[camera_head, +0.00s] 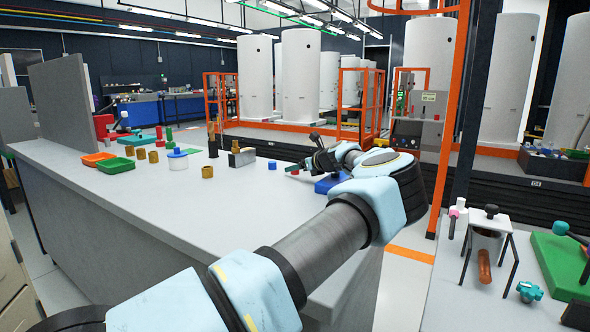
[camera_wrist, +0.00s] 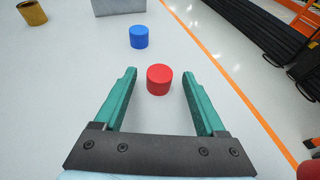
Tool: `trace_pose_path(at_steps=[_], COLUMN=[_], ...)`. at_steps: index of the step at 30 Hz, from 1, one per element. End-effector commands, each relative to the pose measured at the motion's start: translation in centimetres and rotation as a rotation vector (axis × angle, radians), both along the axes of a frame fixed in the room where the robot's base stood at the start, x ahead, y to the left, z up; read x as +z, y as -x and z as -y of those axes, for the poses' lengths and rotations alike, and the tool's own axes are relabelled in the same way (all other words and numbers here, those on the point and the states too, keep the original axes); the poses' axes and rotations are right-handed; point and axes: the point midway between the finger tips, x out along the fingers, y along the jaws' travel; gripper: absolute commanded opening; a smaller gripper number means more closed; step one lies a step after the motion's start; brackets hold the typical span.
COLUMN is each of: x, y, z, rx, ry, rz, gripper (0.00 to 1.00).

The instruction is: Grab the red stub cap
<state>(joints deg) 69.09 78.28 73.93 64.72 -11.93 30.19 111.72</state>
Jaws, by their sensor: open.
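The red stub cap (camera_wrist: 159,80) is a short red cylinder standing upright on the pale bench top. In the wrist view it appears between the tips of my gripper (camera_wrist: 159,73), with a visible gap to the teal finger on each side. My gripper is open and empty. In the head view my gripper (camera_head: 298,168) is low over the right end of the bench, and a bit of red shows by the fingertips. How high the fingertips are above the bench is hard to tell.
A blue cap (camera_wrist: 139,37) stands just beyond the red one. A grey block (camera_wrist: 118,6) and a brass-coloured cylinder (camera_wrist: 32,13) are farther off. The bench edge runs along the right. Green (camera_head: 115,165) and orange (camera_head: 98,158) trays lie at the left of the bench (camera_head: 150,205).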

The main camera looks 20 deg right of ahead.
Motion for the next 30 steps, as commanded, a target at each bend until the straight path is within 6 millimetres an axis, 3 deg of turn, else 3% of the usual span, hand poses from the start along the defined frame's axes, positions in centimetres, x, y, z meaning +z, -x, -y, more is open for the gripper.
trace_pose_path(at_steps=[9, 27, 30], x=[-0.30, -0.28, -0.27], y=[-0.53, -0.51, -0.51], z=[-0.19, -0.18, -0.19], rx=[-0.001, 0.000, 0.000], ry=[0.001, 0.000, 0.000], rz=[-0.001, -0.001, -0.001], gripper=[0.73, 0.06, 0.00])
